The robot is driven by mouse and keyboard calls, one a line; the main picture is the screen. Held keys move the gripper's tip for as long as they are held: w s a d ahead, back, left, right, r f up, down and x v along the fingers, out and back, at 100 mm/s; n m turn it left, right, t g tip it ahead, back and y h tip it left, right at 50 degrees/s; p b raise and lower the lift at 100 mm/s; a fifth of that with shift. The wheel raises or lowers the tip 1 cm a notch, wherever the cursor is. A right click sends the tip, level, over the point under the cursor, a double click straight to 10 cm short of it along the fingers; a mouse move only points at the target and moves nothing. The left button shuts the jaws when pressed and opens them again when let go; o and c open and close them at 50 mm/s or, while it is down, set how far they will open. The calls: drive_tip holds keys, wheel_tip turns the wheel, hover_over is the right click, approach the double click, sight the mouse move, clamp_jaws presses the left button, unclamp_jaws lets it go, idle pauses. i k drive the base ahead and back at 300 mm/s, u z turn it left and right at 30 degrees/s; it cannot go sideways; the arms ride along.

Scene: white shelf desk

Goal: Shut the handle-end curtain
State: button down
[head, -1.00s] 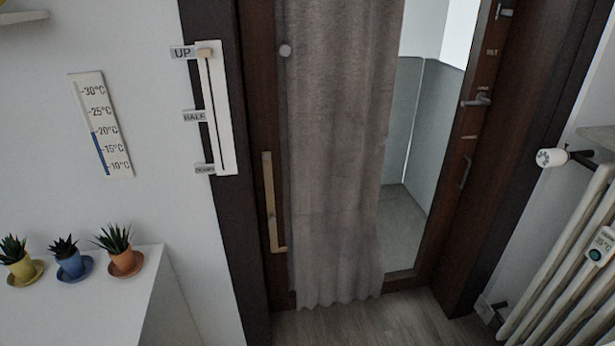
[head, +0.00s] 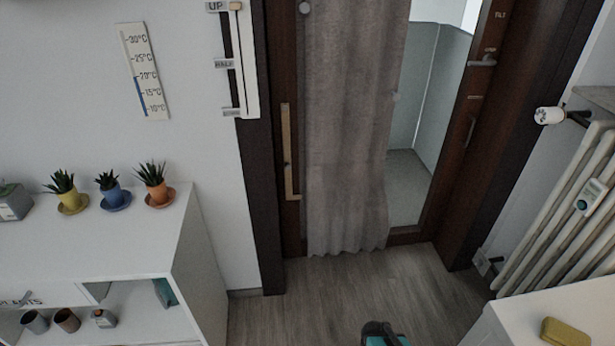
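A grey-brown curtain (head: 350,130) hangs over the left and middle of the door's glass. Its top is out of view and its wavy hem ends near the door's bottom. The right strip of glass (head: 412,175) is bare. The door handle (head: 482,61) is on the dark frame at the right. A dark and teal part at the bottom edge looks like my arm. My gripper's fingers cannot be seen.
A white shelf unit (head: 205,265) with potted plants stands at left. A radiator (head: 560,210) is at right, with a white surface (head: 545,312) holding a yellow block (head: 565,332) below it. Wooden floor (head: 330,295) before the door is clear.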

sight(355, 49)
drive_tip(key=u, duration=1.05)
drive_tip(key=i, duration=0.5)
drive_tip(key=z, duration=1.5)
drive_tip(key=k, duration=0.1)
drive_tip(key=u, duration=2.3)
drive_tip(key=i, duration=0.15)
drive_tip(key=u, duration=0.2)
